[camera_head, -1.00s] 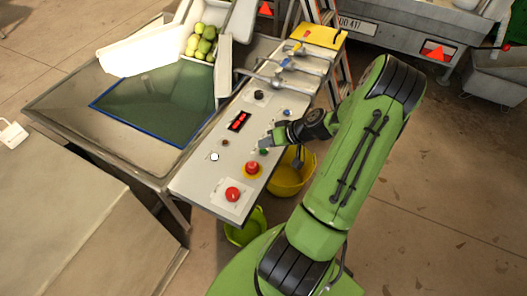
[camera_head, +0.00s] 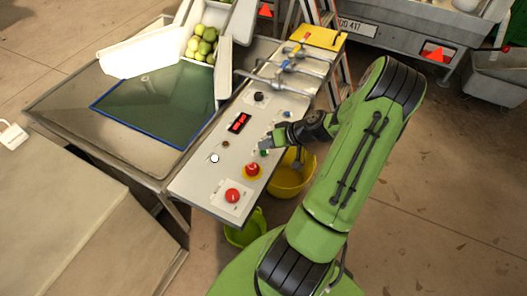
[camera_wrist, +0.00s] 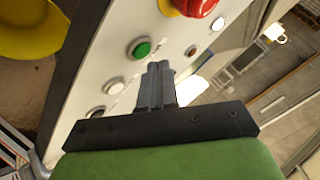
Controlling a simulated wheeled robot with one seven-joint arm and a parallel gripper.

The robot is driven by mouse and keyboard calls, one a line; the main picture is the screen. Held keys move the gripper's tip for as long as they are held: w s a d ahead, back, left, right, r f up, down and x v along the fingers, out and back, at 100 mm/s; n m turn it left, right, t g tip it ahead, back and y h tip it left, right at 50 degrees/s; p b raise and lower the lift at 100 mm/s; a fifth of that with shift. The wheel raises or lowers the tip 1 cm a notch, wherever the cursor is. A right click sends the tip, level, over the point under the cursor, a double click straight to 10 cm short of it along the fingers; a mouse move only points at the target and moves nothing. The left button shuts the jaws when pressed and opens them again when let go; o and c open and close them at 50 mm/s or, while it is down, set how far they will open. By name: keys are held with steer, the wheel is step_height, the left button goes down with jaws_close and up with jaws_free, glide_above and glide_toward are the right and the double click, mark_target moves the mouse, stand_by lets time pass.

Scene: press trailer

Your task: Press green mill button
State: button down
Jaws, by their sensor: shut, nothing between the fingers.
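The green button (camera_wrist: 139,48) sits in a metal ring on the light control panel in the wrist view, and it also shows small in the head view (camera_head: 264,152) beside my gripper. My gripper (camera_wrist: 158,66) is shut and empty. In the wrist view its fingertips are just right of and below the green button, over the panel. In the head view my gripper (camera_head: 267,143) is low over the panel's right side, close to the green button. I cannot tell whether the fingertips touch the panel.
A red mushroom button (camera_head: 252,169) on a yellow base and a red button (camera_head: 233,195) are nearer on the panel (camera_head: 200,183). A red display (camera_head: 239,123), a white button (camera_head: 214,158) and valve levers (camera_head: 285,66) are close by. A yellow bucket (camera_head: 287,182) stands below the right edge.

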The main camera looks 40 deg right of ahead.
mark_target(267, 153)
stand_by(0.7)
steer(key=shift+f+b, duration=0.45)
steer(key=shift+f+b, duration=0.4)
stand_by(0.4)
steer(key=shift+r+p, duration=0.5)
steer(key=shift+r, duration=0.35)
steer(key=shift+r+p, duration=1.85)
steer(key=shift+r, duration=0.75)
steer(key=shift+f, duration=0.1)
